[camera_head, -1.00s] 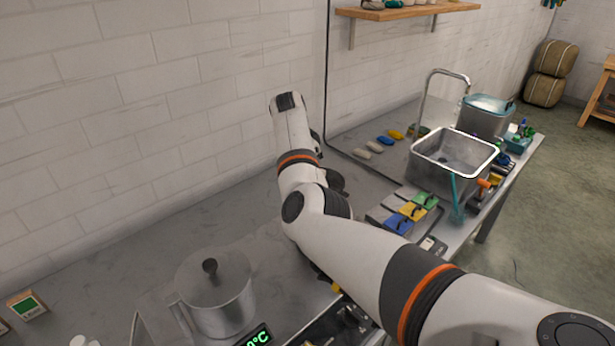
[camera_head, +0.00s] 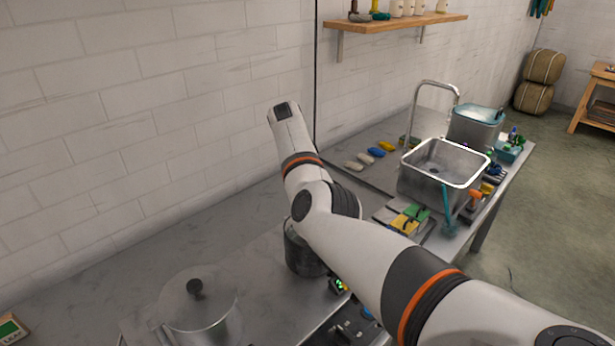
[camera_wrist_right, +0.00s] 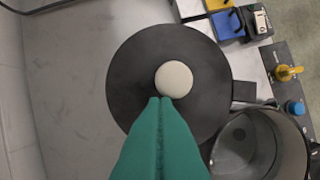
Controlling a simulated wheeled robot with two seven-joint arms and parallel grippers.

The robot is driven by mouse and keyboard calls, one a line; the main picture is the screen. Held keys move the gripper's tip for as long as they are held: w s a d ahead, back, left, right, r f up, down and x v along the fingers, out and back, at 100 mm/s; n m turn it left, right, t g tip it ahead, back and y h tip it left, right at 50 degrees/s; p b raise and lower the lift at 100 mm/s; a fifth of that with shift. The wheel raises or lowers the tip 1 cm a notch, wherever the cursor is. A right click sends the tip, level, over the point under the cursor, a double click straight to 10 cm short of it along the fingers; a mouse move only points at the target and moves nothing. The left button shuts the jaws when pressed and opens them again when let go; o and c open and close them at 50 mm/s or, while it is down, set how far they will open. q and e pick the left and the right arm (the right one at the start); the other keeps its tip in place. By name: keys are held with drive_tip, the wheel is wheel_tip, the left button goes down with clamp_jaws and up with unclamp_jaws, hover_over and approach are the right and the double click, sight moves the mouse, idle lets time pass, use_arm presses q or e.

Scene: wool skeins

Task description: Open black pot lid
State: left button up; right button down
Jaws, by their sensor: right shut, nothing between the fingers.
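The black pot (camera_head: 303,252) stands on the counter in the head view, its upper part hidden behind my right arm. In the right wrist view the round black lid (camera_wrist_right: 205,75) shows from above, with a cream knob (camera_wrist_right: 173,79) at its middle. My right gripper (camera_wrist_right: 160,100) has teal fingers, shut with nothing between them. Its tips overlap the lid at the knob's near edge; I cannot tell whether they touch. The gripper itself is hidden in the head view. My left gripper is not in view.
A silver pot with a dark-knobbed lid (camera_head: 200,301) stands at front left. A round metal vessel (camera_wrist_right: 262,145) is close beside the black lid. Coloured blocks (camera_head: 408,220) and a metal sink (camera_head: 440,170) lie farther right.

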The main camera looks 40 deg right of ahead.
drive_tip(key=b+v, duration=0.1)
drive_tip(key=v, duration=1.1)
drive_tip(key=shift+b, duration=0.4)
